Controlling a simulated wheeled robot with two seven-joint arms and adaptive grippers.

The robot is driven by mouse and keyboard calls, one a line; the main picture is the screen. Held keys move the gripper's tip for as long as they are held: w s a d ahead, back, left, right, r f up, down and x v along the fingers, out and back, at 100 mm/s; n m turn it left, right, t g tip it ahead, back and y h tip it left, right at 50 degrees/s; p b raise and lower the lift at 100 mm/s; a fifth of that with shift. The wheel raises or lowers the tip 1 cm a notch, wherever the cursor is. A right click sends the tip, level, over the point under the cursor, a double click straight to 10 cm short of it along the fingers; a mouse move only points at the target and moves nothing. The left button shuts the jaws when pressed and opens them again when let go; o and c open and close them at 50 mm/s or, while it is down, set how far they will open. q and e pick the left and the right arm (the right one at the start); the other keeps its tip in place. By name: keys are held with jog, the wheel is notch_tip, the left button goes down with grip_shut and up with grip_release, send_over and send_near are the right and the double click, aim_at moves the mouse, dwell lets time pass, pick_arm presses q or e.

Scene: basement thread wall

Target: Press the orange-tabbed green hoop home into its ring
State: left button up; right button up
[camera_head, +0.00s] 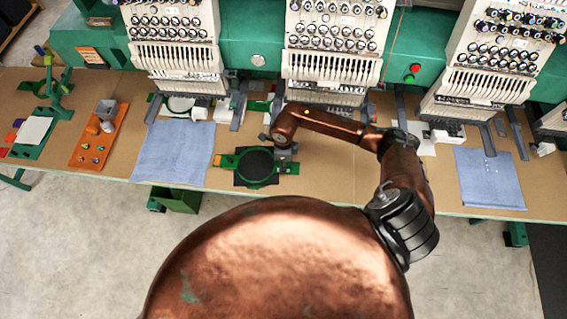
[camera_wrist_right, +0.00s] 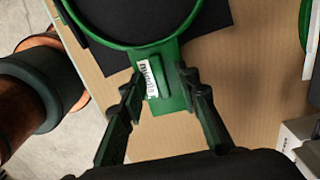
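The green hoop (camera_head: 277,168) lies around black cloth (camera_head: 256,163) on the table, with its orange tab (camera_head: 217,160) at its left end. In the right wrist view, the hoop's rim (camera_wrist_right: 153,44) runs across the top, and a green bracket with a white label (camera_wrist_right: 150,77) sticks out toward me. The ring cannot be made out apart from the hoop. My left gripper is not in view.
Embroidery machine heads (camera_head: 330,62) stand along the back. Blue cloths lie on the table to the left (camera_head: 174,152) and right (camera_head: 490,178). An orange tray (camera_head: 98,148) with small parts is at far left.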

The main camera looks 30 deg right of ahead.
notch_tip(320, 180, up, 12)
dwell(0.5)
